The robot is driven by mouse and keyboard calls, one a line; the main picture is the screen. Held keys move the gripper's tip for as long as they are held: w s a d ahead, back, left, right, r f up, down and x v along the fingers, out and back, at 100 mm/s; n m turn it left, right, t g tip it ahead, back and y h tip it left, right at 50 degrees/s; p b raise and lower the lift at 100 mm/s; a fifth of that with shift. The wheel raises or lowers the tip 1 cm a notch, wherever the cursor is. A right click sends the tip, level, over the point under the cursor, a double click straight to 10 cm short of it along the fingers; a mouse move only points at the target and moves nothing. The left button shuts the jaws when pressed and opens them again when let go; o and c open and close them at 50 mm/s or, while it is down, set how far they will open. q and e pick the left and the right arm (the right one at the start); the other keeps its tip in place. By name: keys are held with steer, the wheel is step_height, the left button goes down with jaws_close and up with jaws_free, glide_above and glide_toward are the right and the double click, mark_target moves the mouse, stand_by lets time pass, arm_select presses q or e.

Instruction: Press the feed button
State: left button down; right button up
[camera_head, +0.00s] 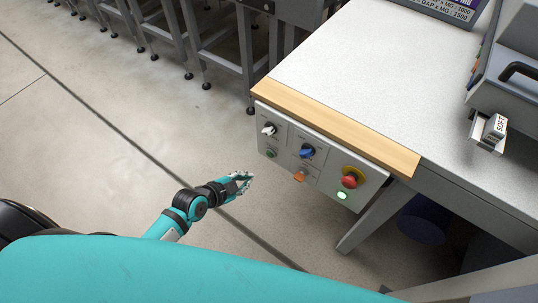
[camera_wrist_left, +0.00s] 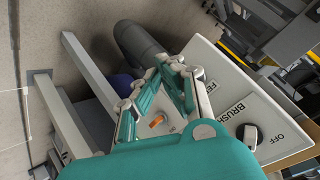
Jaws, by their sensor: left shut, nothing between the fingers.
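A light control panel (camera_head: 320,160) hangs under the wooden edge of the table. It carries a white knob (camera_head: 268,129), a green button (camera_head: 270,152), a blue knob (camera_head: 307,152), an orange control (camera_head: 300,174), a red stop button (camera_head: 349,180) and a lit green button (camera_head: 342,195). I cannot read in the head view which is the feed button. The left wrist view shows part of a label starting "FE" and a BRUSH label (camera_wrist_left: 235,110). My left gripper (camera_head: 246,181) is shut and empty, left of the panel and apart from it. My right gripper is out of view.
The white tabletop (camera_head: 380,60) is mostly clear. A grey machine (camera_head: 513,75) with a black handle stands at its right. A table leg (camera_head: 368,222) runs down below the panel. Grey stands (camera_head: 190,35) line the back; the floor at left is open.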

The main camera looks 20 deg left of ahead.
mark_target(270, 154)
arm_select(q)
steer(key=w+d+b, duration=0.1)
steer(key=w+d, duration=0.1)
steer(key=w, duration=0.4)
steer(key=shift+w+d, duration=0.15)
steer(key=shift+w, duration=0.1)
stand_by(1.2)
steer(key=shift+w+d, duration=0.15)
steer(key=shift+w, duration=0.25)
